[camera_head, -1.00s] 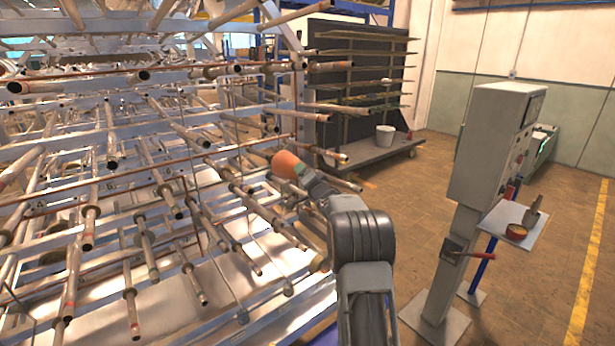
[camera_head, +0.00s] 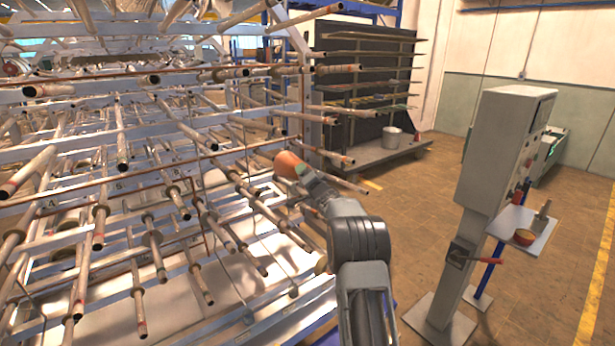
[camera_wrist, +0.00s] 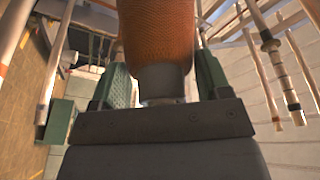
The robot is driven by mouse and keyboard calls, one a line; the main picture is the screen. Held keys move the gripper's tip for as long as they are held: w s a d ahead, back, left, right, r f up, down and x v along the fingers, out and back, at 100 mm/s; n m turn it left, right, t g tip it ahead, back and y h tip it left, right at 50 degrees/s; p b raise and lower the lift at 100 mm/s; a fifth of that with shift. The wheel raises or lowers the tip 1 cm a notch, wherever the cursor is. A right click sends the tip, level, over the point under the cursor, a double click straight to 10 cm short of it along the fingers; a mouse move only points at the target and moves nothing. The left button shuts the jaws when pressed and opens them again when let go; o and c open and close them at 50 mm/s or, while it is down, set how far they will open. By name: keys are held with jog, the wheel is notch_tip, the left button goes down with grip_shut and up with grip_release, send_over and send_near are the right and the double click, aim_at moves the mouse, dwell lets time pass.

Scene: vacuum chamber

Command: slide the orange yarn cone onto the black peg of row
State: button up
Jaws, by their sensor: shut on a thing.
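The orange yarn cone (camera_head: 289,164) is held at the end of my arm, at the right side of the peg rack. In the wrist view the orange cone (camera_wrist: 158,32) fills the top middle, with its grey base between the green finger pads. My gripper (camera_head: 312,186) is shut on it; the gripper also shows in the wrist view (camera_wrist: 160,88). Several pegs of the rack (camera_head: 240,184) point out near the cone. I cannot tell which one is the black peg. The cone appears apart from the pegs, in front of or beside them.
The rack's metal frame (camera_head: 262,322) and many protruding tubes crowd the left. A grey control cabinet (camera_head: 505,150) on a post stands right, with a small shelf (camera_head: 520,228). The floor between is clear.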

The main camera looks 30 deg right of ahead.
jog(key=shift+w+r, duration=0.1)
jog(key=shift+w, duration=0.05)
dwell(0.3)
jog(key=shift+w+a, duration=0.15)
jog(key=shift+w, duration=0.3)
jog(key=o, duration=1.6)
jog(key=shift+s+f, duration=0.15)
jog(key=shift+f, duration=0.1)
jog(key=shift+s, duration=0.35)
jog(key=s+f+b, duration=0.1)
jog(key=s+b, duration=0.3)
jog(key=s, duration=0.8)
jog(key=shift+s+a, duration=0.4)
